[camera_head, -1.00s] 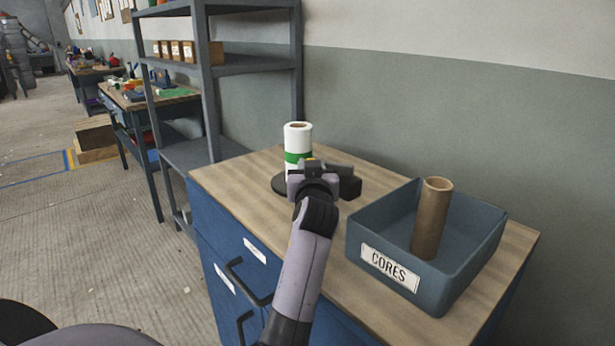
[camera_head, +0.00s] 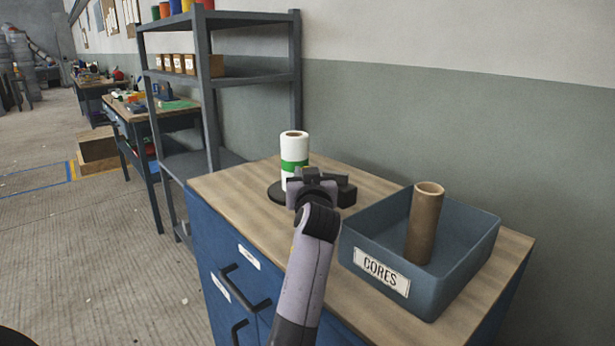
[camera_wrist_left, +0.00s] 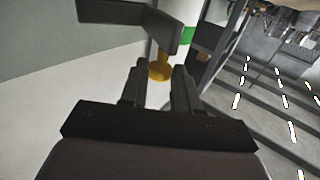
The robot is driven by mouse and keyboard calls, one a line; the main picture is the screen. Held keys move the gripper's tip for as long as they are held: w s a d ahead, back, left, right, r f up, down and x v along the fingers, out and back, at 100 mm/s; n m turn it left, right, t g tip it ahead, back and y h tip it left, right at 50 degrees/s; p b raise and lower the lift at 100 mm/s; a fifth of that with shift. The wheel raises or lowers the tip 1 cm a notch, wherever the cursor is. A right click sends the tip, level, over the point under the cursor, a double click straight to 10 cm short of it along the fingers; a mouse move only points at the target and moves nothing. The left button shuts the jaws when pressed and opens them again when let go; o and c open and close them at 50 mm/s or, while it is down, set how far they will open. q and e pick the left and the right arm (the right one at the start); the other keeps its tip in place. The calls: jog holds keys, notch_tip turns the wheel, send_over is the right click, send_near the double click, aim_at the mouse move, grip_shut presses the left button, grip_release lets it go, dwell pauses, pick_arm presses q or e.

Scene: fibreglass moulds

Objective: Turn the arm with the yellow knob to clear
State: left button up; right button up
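A white roll with a green band (camera_head: 294,148) stands upright on a dark round base (camera_head: 275,191) on the bench top; its green band also shows in the left wrist view (camera_wrist_left: 189,36). My left gripper (camera_head: 316,177) is in front of the roll, to its right. In the left wrist view a dark swing arm (camera_wrist_left: 140,16) crosses the top, and the yellow knob (camera_wrist_left: 159,72) hangs from its end. The knob sits between my left fingertips (camera_wrist_left: 160,68) and fills their gap; they look shut on it. My gripper hides the knob in the head view. My right gripper is out of view.
A blue-grey bin labelled CORES (camera_head: 465,262) with an upright brown tube (camera_head: 425,222) stands on the bench (camera_head: 232,198), right of my left arm. A grey shelf unit (camera_head: 207,110) stands behind at the left. The bench's left part is clear.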

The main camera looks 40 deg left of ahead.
pick_arm(q)
jog(key=shift+r, duration=0.1)
notch_tip(320, 180, up, 20)
jog(key=shift+f+p, duration=0.1)
jog(key=shift+p, duration=0.7)
